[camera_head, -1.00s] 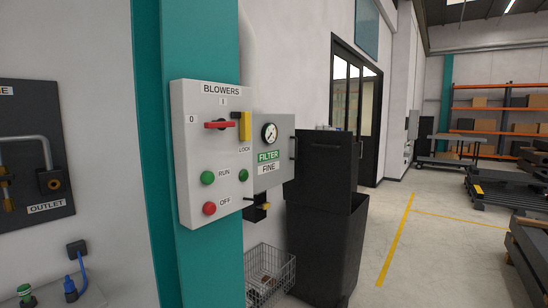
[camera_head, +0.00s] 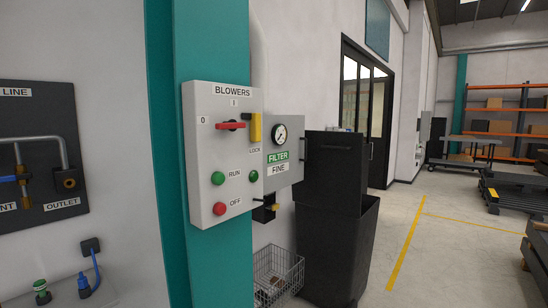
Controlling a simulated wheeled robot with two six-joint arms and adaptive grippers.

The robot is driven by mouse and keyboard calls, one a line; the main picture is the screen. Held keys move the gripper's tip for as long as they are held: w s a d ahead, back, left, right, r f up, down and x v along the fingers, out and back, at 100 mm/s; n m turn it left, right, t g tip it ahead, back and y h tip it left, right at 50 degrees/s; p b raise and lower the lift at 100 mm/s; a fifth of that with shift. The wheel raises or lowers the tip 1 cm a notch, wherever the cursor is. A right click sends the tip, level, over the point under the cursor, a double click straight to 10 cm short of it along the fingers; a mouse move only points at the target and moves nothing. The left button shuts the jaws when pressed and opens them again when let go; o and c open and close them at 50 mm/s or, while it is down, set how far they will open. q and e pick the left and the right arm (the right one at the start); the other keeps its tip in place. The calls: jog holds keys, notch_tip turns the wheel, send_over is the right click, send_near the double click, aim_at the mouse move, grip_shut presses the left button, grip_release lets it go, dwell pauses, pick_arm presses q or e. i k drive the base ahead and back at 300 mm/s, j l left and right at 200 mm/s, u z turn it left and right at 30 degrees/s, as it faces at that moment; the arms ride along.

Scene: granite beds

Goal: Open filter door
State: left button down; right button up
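The grey filter box (camera_head: 291,181) is on the wall just behind and right of the blowers panel. Its front carries a round gauge (camera_head: 280,134), a green "FILTER" label (camera_head: 278,156) and a "FINE" label (camera_head: 279,169). A dark vertical handle (camera_head: 301,147) is at its right edge. The door looks closed. The blowers panel (camera_head: 207,160) on the teal column has a red rotary switch (camera_head: 231,126), a yellow lock piece (camera_head: 255,127), green buttons and a red off button (camera_head: 220,209). The panel hides part of the filter box's left side. Neither gripper is in view.
A dark bin (camera_head: 337,240) stands on the floor right of the filter box. A wire basket (camera_head: 277,275) is below it. A pipe board (camera_head: 40,160) is on the left wall. Open floor with a yellow line (camera_head: 405,246) lies to the right.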

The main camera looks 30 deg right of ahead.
aim_at(285, 145)
jog(key=i+l, duration=0.25)
jog(key=l, duration=0.2)
jog(key=i+l+u, duration=0.15)
jog(key=l, duration=0.35)
jog(key=i+l, duration=0.3)
jog(key=l, duration=0.2)
jog(key=i+l+u, duration=0.15)
jog(key=l, duration=0.35)
jog(key=i+l, duration=0.25)
jog(key=l, duration=0.25)
jog(key=i+l+u, duration=0.15)
jog(key=l, duration=0.35)
jog(key=i+l, duration=0.2)
jog(key=l, duration=0.35)
jog(key=i+l+u, duration=0.15)
jog(key=l, duration=0.4)
